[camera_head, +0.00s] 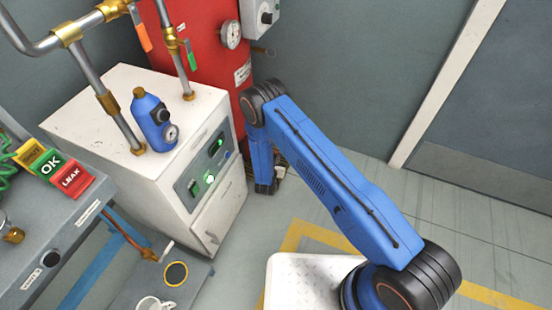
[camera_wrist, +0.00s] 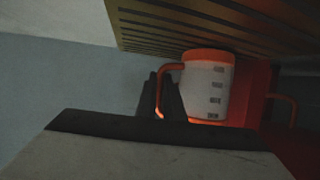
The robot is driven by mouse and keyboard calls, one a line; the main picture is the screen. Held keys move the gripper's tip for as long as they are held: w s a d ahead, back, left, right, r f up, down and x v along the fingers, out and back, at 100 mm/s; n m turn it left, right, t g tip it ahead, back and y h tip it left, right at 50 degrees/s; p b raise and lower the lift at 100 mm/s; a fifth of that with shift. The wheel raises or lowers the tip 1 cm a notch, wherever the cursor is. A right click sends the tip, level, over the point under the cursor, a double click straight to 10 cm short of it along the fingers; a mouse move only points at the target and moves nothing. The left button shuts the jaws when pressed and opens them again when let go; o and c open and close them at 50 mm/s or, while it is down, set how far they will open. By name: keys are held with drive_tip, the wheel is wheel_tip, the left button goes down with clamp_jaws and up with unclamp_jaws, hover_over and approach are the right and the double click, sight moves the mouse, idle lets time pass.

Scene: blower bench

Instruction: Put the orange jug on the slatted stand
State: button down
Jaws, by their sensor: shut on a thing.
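The jug (camera_wrist: 207,88), with a pale body, dark marks and orange rim, base and handle, is in the middle of the wrist view. My gripper (camera_wrist: 162,98) is shut on its orange handle (camera_wrist: 170,78), at the jug's left side. The slatted stand (camera_wrist: 225,25), with yellowish slats, fills the top of that view. The jug's orange rim lies right at the slats' edge in the picture; I cannot tell whether they touch. In the head view my gripper (camera_head: 265,187) is low beside the white cabinet, and the jug cannot be made out.
The white cabinet (camera_head: 90,110) bears a blue bottle (camera_head: 153,118) and pipes. A red tank (camera_head: 207,45) stands behind. A grey bench (camera_head: 50,225) with coloured tags is at left, and a mug (camera_head: 153,303) is at the bottom. The floor (camera_head: 480,245) at right is clear.

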drive_tip(key=shift+f, duration=0.1)
drive_tip(key=c, duration=1.9)
unclamp_jaws()
drive_tip(key=shift+o, duration=0.2)
